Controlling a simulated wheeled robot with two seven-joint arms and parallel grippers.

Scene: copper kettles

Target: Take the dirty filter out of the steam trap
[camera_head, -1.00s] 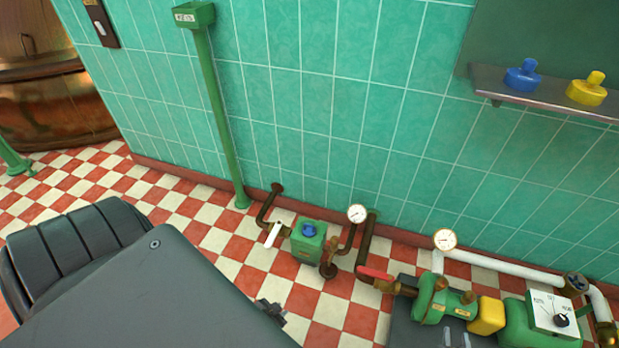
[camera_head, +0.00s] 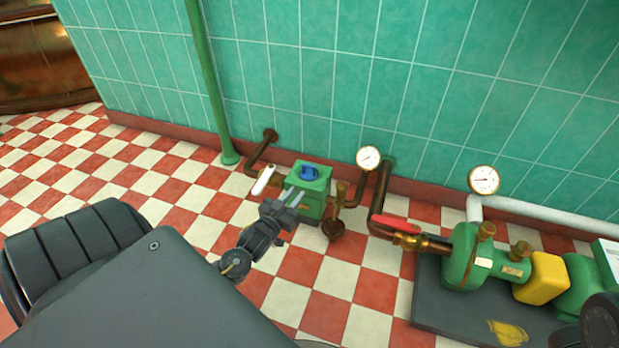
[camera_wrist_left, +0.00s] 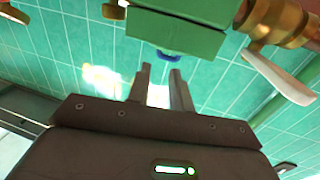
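The steam trap is a green box (camera_head: 312,206) low by the tiled wall, with a blue cap (camera_head: 309,173) on its top. No filter shows in either view. My left gripper (camera_head: 294,196) is just in front of the box, its fingers pointing toward it. In the left wrist view its two fingers (camera_wrist_left: 159,75) stand apart with nothing between them. The blue cap (camera_wrist_left: 168,56) is just beyond the fingertips there, at the edge of the green box (camera_wrist_left: 178,30). I cannot tell whether the fingers touch the box. My right gripper is not in view.
A white lever (camera_head: 263,180) is on the pipe left of the box. A red-handled valve (camera_head: 396,224), gauges (camera_head: 368,158) and a green pump (camera_head: 470,262) on a dark plate (camera_head: 440,308) stand to the right. A green post (camera_head: 212,90) stands left. Open checkered floor lies left.

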